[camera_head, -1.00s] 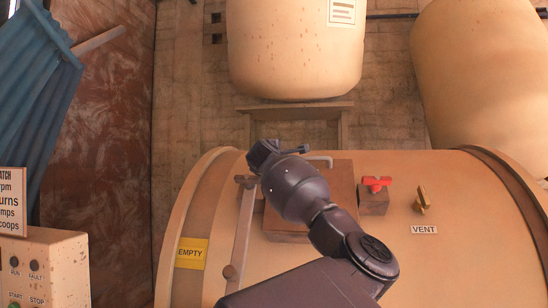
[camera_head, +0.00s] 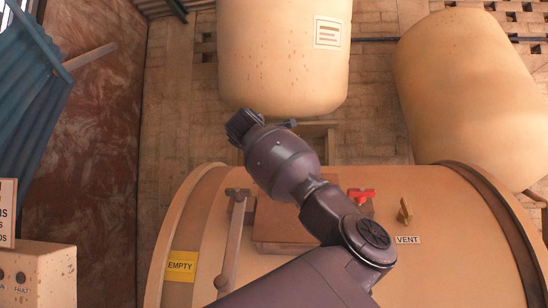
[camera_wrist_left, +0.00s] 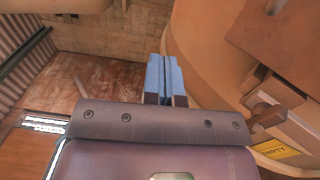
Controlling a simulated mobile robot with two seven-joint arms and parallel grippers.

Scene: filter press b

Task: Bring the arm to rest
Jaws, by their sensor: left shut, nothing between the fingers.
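My left arm rises from the bottom of the head view. Its gripper (camera_head: 241,125) points up and to the left, in front of the space between the tan tank and the cream vessel above. In the left wrist view the gripper's blue fingers (camera_wrist_left: 165,75) are together with nothing between them. The large tan tank (camera_head: 450,250) lies below and behind the arm and shows at the right of the wrist view. My right gripper is not in view.
On the tank are a brown hatch (camera_head: 275,235), a long lever (camera_head: 232,240), a red valve handle (camera_head: 361,194), a brass vent handle (camera_head: 404,211) and a yellow EMPTY label (camera_head: 181,266). Cream vessels (camera_head: 285,60) hang behind. A control box (camera_head: 40,272) stands at left.

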